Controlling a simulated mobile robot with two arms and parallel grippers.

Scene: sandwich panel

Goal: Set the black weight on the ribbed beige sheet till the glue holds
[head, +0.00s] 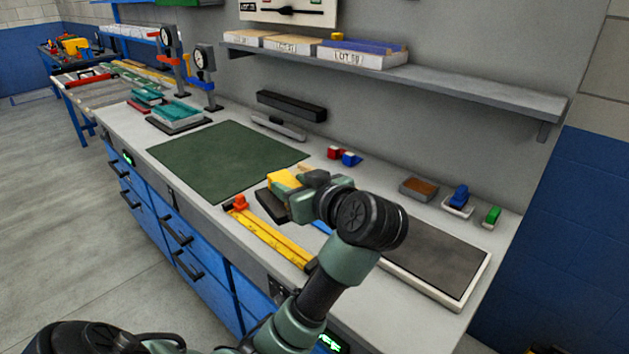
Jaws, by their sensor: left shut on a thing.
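My left gripper (291,192) hangs over the bench between the green mat and the dark panel. It is shut on a dark block, apparently the black weight (270,206), whose near left side shows below the jaws. Yellow surfaces show just behind the jaws; I cannot tell what they belong to. My gripper and wrist hide most of the block and what lies under it. I cannot tell whether the block touches anything below. I cannot make out the ribbed beige sheet for sure; a small tan edge (306,169) shows behind the gripper. My right gripper is not in view.
A green mat (225,158) lies left. A yellow rule (270,240) with an orange end lies along the front edge. A dark panel in a white-edged tray (440,296) lies right. Red and blue pieces (345,157) and a brown-filled box (418,188) stand behind. A shelf (480,88) overhangs the back.

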